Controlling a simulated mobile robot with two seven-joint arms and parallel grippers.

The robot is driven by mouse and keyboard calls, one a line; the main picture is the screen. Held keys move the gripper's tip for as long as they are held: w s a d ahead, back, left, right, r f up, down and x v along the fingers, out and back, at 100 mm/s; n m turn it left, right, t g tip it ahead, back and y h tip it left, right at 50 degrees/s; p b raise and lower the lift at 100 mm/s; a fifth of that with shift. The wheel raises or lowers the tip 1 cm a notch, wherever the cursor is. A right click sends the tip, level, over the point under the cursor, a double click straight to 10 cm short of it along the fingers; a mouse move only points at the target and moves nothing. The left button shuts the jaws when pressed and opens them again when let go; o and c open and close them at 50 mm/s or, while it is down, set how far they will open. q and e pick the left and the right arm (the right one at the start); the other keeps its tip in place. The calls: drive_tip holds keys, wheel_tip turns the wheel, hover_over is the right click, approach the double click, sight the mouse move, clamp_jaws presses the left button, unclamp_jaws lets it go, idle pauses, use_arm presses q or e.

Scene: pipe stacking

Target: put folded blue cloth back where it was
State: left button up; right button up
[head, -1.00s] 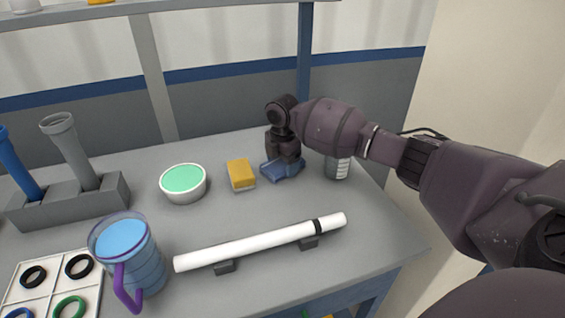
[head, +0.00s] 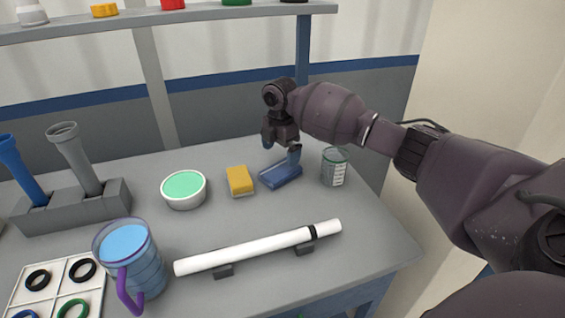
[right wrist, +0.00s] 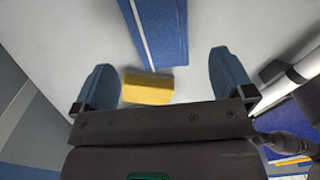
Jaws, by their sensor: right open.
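The folded blue cloth (head: 280,176) lies flat on the grey table between a yellow sponge and a clear jar. My right gripper (head: 281,151) is open and empty just above the cloth, apart from it. In the right wrist view the cloth (right wrist: 160,28) shows at the top, with a thin white line on it. It lies beyond the two blue fingertips, and nothing is between them in their grip. My left gripper is not in view.
The yellow sponge (head: 239,181) and a bowl with green contents (head: 184,190) are left of the cloth. The jar (head: 334,167) stands close on its right. A white pipe (head: 250,251) rests on supports in front. A jug (head: 131,262) stands front left.

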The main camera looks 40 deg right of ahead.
sight(280, 169)
wheel_tip(280, 169, up, 5)
drive_tip(key=shift+p, duration=0.4)
idle(0.3)
